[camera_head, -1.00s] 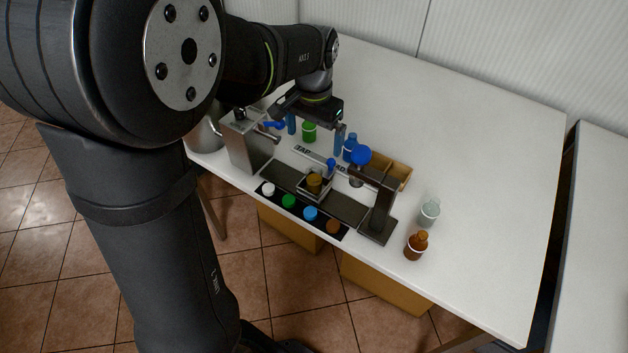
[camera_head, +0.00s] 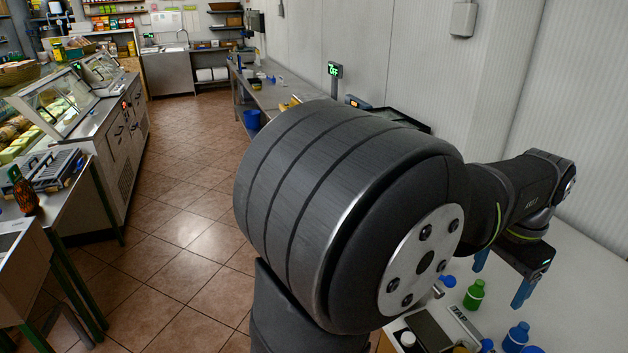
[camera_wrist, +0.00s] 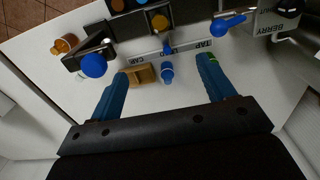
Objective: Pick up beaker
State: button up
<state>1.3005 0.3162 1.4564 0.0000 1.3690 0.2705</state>
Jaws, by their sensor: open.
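My gripper (camera_head: 502,277) is open, with blue fingers pointing down over the white table at the lower right of the head view. In the wrist view my gripper (camera_wrist: 163,70) is empty. A small blue bottle (camera_wrist: 167,72) shows between the fingertips, apart from them. An amber-filled vessel (camera_wrist: 159,21), possibly the beaker, stands beyond it at the top of the wrist view. I cannot tell for sure that it is a beaker. It is not clearly visible in the head view.
A green bottle (camera_head: 474,294) and a blue bottle (camera_head: 516,336) stand near my gripper. The wrist view shows a wooden tray (camera_wrist: 140,75), a brown bottle (camera_wrist: 64,44), a dark stand with a blue knob (camera_wrist: 94,65) and a blue-handled tap (camera_wrist: 228,22).

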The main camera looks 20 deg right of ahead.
jog(key=shift+c, duration=0.8)
jog(key=m, duration=0.2)
send_near(466, 348)
jog(key=s+a+f, duration=0.1)
jog(key=a+f, duration=0.1)
jog(key=shift+f, duration=2.9)
jog(key=shift+c, duration=0.4)
jog(key=shift+d, duration=0.1)
jog(key=c, duration=1.1)
jog(key=shift+r, duration=0.15)
